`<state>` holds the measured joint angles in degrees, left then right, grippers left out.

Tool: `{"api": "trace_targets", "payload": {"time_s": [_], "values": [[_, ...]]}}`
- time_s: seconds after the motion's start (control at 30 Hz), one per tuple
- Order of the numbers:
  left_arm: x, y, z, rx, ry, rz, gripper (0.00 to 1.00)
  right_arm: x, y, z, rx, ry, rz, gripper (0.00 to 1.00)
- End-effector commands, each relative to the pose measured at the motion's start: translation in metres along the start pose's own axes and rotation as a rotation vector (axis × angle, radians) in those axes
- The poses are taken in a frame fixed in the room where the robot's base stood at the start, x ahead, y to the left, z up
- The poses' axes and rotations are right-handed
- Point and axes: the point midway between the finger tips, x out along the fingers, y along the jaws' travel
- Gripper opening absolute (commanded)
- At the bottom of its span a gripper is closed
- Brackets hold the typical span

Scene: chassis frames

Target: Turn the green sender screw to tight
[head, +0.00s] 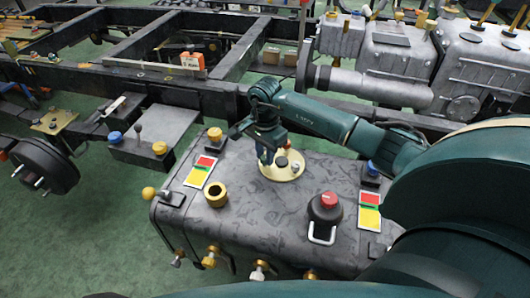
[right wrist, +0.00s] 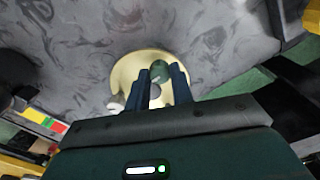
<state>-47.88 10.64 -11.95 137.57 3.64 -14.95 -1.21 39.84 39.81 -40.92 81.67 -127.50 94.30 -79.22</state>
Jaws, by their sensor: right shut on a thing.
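The green sender screw (right wrist: 159,71) shows in the right wrist view as a rounded green head between my right fingertips. It stands on a round cream sender plate (right wrist: 122,75), which also shows on top of the dark grey tank in the head view (head: 284,176). My right gripper (head: 267,158) reaches down to the left part of this plate. In the right wrist view its two dark blue fingers (right wrist: 162,82) are shut on the screw. In the head view the fingers hide the screw. My left gripper is not in view.
The mottled grey tank (head: 250,222) carries a brass ring (head: 216,194), a black cap with a red top (head: 325,208) and red-yellow labels (head: 201,171). A dark knob (head: 282,161) sits on the plate close to my fingers. Chassis rails (head: 170,84) lie behind.

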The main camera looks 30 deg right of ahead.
Motion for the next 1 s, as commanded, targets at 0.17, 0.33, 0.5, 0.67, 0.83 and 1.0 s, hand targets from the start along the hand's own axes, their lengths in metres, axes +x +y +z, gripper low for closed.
{"api": "trace_targets", "payload": {"time_s": [0.17,0.33,0.5,0.67,0.83,1.0], "values": [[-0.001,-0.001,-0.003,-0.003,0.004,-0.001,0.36,-0.001,0.0,-0.001,0.119,0.002,0.0,0.0],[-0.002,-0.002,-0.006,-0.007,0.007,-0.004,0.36,-0.002,0.0,-0.002,0.273,0.003,0.0,0.0],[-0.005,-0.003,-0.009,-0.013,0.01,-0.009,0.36,-0.002,0.0,-0.001,0.434,0.002,0.0,0.0],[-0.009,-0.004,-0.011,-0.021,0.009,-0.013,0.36,-0.002,0.001,-0.001,0.586,0.002,0.0,0.0],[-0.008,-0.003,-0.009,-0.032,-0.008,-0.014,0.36,-0.002,0.001,-0.001,0.748,0.002,0.0,0.0],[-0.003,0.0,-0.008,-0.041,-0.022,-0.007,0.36,-0.002,0.001,-0.001,0.91,0.002,-0.001,0.0]]}}
